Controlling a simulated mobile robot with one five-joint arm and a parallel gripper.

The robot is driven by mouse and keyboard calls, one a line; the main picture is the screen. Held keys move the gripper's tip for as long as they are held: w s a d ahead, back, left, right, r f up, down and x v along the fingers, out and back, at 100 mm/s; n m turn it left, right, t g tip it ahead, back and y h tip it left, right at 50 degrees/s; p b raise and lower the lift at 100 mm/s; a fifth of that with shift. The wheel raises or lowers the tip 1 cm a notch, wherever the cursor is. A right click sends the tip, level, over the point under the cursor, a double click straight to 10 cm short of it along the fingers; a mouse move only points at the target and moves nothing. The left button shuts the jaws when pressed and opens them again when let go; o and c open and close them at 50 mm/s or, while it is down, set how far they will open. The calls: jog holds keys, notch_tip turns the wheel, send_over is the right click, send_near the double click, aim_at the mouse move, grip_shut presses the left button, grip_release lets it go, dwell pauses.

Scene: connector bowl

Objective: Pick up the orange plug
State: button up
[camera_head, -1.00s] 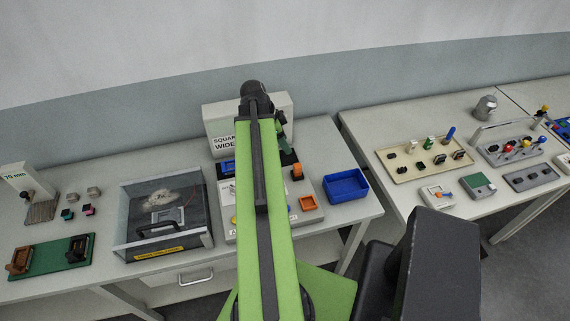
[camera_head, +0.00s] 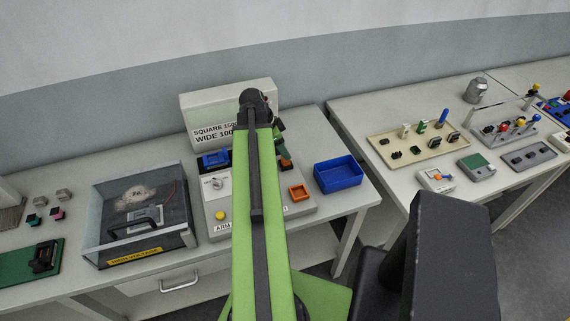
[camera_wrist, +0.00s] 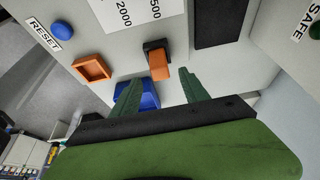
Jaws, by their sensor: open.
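The orange plug (camera_wrist: 160,66) stands in a dark socket on the light grey panel in the wrist view. In the head view the orange plug (camera_head: 286,164) shows only in part, just below my gripper (camera_head: 281,142). In the wrist view my gripper (camera_wrist: 160,80) is open, with a green finger to each side of the plug's line. The plug lies a little beyond the fingertips, roughly centred between them, and nothing is held. I cannot tell the exact gap.
An orange square frame (camera_wrist: 93,68) lies beside the plug. A blue bin (camera_head: 338,174) stands right of the panel. A sign box (camera_head: 230,110) rises behind. A clear high-voltage case (camera_head: 137,215) is to the left. A second table (camera_head: 400,190) is at the right.

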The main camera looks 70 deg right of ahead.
jog(key=b+x, duration=0.5)
jog(key=shift+w+a+f, duration=0.15)
jog(key=shift+w+f, duration=0.1)
jog(key=shift+r, duration=0.15)
jog(key=shift+c, duration=0.2)
grip_shut()
